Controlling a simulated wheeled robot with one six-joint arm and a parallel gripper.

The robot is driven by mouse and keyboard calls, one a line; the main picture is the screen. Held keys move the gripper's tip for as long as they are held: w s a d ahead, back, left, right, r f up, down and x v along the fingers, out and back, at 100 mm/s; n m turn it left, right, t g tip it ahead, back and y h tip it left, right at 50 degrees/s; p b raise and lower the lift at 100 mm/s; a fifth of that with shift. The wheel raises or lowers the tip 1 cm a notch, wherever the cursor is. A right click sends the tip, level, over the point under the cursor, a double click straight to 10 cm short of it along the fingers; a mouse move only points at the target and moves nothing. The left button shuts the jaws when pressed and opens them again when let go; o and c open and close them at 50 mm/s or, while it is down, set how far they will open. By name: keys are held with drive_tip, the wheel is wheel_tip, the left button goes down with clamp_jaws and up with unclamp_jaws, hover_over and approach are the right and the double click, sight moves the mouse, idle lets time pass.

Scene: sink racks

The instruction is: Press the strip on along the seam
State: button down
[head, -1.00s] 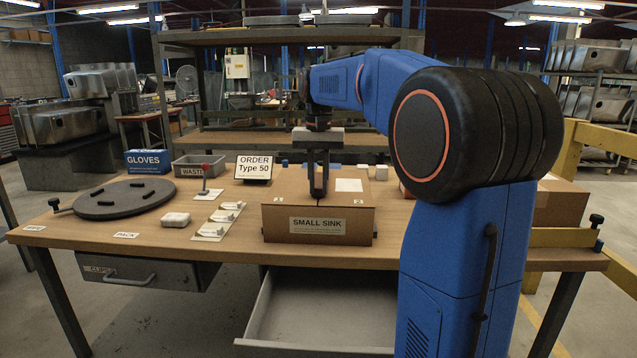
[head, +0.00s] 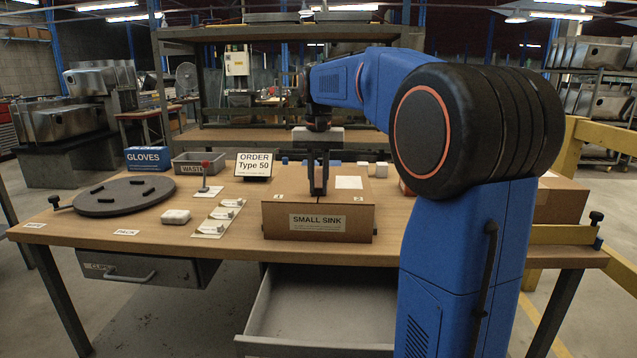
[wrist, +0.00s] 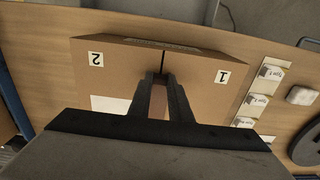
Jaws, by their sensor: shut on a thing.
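The cardboard box (head: 318,222) labelled "SMALL SINK" stands on the bench with its top flaps closed. In the wrist view the box (wrist: 205,62) shows its seam (wrist: 163,58) as a dark line between the flaps marked 1 and 2. My gripper (head: 318,192) points straight down at the middle of the box top, with its fingertips (wrist: 161,78) at the seam. It is shut on the strip, which is mostly hidden; I cannot tell its outline or how much of it touches the cardboard.
An open drawer (head: 325,305) juts out below the bench. Left of the box are several small white parts on cards (head: 218,219), a round dark turntable (head: 124,197), a waste bin (head: 199,165) and a gloves box (head: 147,159). An order sign (head: 254,165) stands behind.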

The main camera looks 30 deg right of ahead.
idle(0.3)
drive_tip(key=c, duration=1.5)
unclamp_jaws()
drive_tip(key=shift+c, duration=0.2)
wheel_tip(320, 180, up, 17)
drive_tip(key=shift+r, duration=0.15)
